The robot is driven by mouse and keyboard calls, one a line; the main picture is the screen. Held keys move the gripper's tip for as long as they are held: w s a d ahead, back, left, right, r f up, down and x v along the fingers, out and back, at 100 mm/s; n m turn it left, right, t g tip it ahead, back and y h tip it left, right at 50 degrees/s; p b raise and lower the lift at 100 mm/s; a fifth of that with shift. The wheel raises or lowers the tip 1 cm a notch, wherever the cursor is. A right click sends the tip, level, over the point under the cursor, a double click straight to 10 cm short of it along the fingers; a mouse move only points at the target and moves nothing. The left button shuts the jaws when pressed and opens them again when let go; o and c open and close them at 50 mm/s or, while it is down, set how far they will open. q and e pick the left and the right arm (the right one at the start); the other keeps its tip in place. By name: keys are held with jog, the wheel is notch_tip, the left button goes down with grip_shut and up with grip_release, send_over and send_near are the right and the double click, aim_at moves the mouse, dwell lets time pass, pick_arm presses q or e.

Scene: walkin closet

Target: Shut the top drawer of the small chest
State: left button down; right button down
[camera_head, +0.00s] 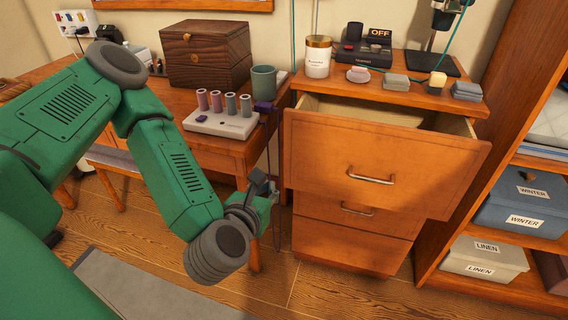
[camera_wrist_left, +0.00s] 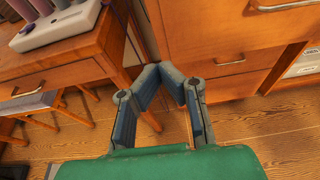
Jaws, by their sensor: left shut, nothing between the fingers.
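The small chest (camera_head: 345,235) is wooden with several drawers and stands in the middle right of the head view. Its top drawer (camera_head: 318,160) is pulled well out, with its pale inside showing behind the front; the metal handle (camera_head: 371,179) is on that front. The lower drawers are in. My left gripper (camera_head: 270,186) is shut and empty, just left of the open drawer's front. In the left wrist view my left gripper (camera_wrist_left: 171,70) points at the gap between the desk and the chest. Contact with the drawer front cannot be told. My right gripper is not in view.
A wooden desk (camera_head: 150,98) at left holds a roller set (camera_head: 220,124), a mug (camera_head: 263,82) and a wooden box (camera_head: 205,54). A candle jar (camera_head: 317,56) and small items stand on the chest top. A shelf with boxes (camera_head: 520,204) is close at right.

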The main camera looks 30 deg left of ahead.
pick_arm(q)
jog(key=b, duration=0.2)
send_near(288, 156)
jog(key=w+a+f, duration=0.2)
jog(key=w+f, duration=0.1)
jog(key=w, duration=0.2)
jog(key=shift+w+r, duration=0.25)
jog(key=shift+w, duration=0.05)
jog(key=shift+w+r, duration=0.1)
jog(key=shift+w, duration=0.5)
jog(key=w+a+b, duration=0.4)
jog(key=w, duration=0.8)
jog(key=shift+w+r, duration=0.1)
jog(key=shift+w, duration=0.05)
